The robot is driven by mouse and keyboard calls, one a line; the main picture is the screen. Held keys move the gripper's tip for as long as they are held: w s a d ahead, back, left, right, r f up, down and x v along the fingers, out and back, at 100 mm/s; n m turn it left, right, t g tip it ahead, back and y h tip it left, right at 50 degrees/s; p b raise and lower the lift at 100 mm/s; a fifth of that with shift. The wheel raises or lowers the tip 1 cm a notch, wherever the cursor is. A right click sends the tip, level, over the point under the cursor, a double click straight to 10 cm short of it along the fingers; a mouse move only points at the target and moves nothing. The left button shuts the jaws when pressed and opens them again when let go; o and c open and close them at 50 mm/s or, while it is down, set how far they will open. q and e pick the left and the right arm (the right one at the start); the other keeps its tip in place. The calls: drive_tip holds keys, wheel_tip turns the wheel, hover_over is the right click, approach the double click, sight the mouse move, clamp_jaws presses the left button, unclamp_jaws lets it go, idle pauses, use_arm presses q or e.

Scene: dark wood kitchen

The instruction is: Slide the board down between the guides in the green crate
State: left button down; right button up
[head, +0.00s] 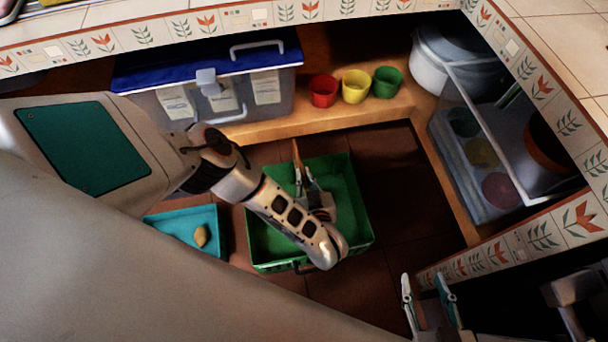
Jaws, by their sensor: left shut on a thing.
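The green crate (359,222) stands on the dark tiled floor in the middle of the view. My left gripper (303,178) is over the crate, shut on the board (296,153). The board shows only as a thin, light brown edge, standing upright near the crate's far side. Its lower part is hidden by my gripper, and I cannot tell how deep it reaches. The guides cannot be made out; my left wrist covers much of the crate's inside. My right gripper (427,293) is at the lower right, away from the crate, with its fingers apart and empty.
A teal tray (180,217) with a small tan item (200,235) lies left of the crate. A blue-lidded bin (150,105) and red (323,91), yellow (355,86) and green (387,82) cups are behind. A clear container (465,150) stands right. Floor right of the crate is free.

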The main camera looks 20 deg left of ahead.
use_arm(q)
drive_tip(key=shift+r, duration=0.1)
use_arm(e)
drive_tip(key=shift+w+r, duration=0.2)
drive_tip(key=shift+r, duration=0.25)
idle(0.4)
drive_tip(key=shift+s+d+f, duration=0.2)
drive_tip(key=shift+f, duration=0.2)
drive_tip(key=shift+s+d+f, duration=0.2)
drive_tip(key=shift+f, duration=0.15)
idle(0.5)
